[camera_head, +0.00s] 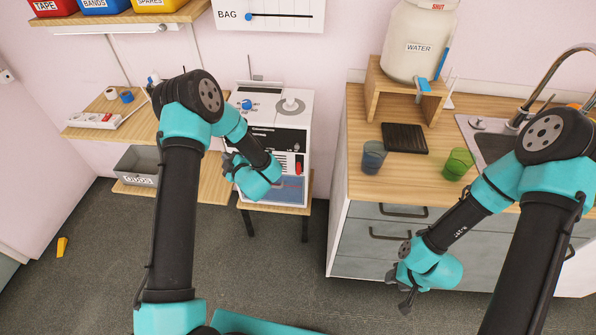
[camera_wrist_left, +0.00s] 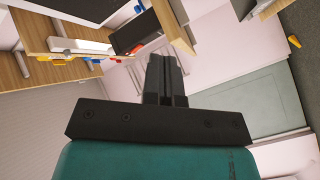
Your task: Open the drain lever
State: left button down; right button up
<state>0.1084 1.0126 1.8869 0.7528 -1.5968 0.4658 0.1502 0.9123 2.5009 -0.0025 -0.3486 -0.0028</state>
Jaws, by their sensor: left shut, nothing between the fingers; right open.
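A white machine (camera_head: 270,105) with a dark front panel stands on a small wooden stand, left of the counter. A blue knob (camera_head: 247,104) is on its top and a small red part (camera_head: 298,165) is on its front. No part is legibly marked as the drain lever. My left gripper (camera_head: 228,160) is in front of the machine's left side, partly hidden by its own wrist. In the left wrist view its fingers (camera_wrist_left: 166,78) are shut and empty. My right gripper (camera_head: 406,302) is open, low in front of the counter drawers and away from the machine.
The wooden counter (camera_head: 395,110) holds a WATER jug (camera_head: 415,45) on a stand, a blue cup (camera_head: 373,157), a green cup (camera_head: 457,163) and a sink. A low shelf (camera_head: 85,130) and a grey bin (camera_head: 138,165) are at the left. Open floor lies in front.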

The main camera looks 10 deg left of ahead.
pick_arm(q)
jog(key=c, duration=1.9)
grip_release()
jog(key=o, duration=0.3)
jog(key=shift+f, duration=0.15)
jog(key=shift+o, duration=1)
jog(key=shift+d+f+m+t+h, duration=0.2)
jog(key=shift+f+m+t+h, duration=0.1)
jog(key=shift+f+t+h, duration=0.15)
jog(key=o, duration=0.4)
jog(key=d+f+m+t+h, duration=0.2)
jog(key=d+f+t+h, duration=0.1)
jog(key=h, duration=0.1)
jog(key=shift+w+f, duration=0.1)
jog(key=shift+f, duration=0.05)
jog(key=o, duration=0.5)
jog(key=s+d+f+m+t+h, duration=0.1)
jog(key=d+f+m+t+h, duration=0.1)
jog(key=d+f+h, duration=0.2)
jog(key=shift+s+d+h, duration=0.3)
jog(key=shift+d+h, duration=0.55)
jog(key=o, duration=0.5)
jog(key=s+d+f+h, duration=0.3)
jog(key=s+d+h, duration=0.2)
jog(key=d+h, duration=0.3)
jog(key=shift+s+d+m, duration=0.25)
jog(key=shift+d+m, duration=0.15)
jog(key=shift+d, duration=0.35)
jog(key=shift+t, duration=0.25)
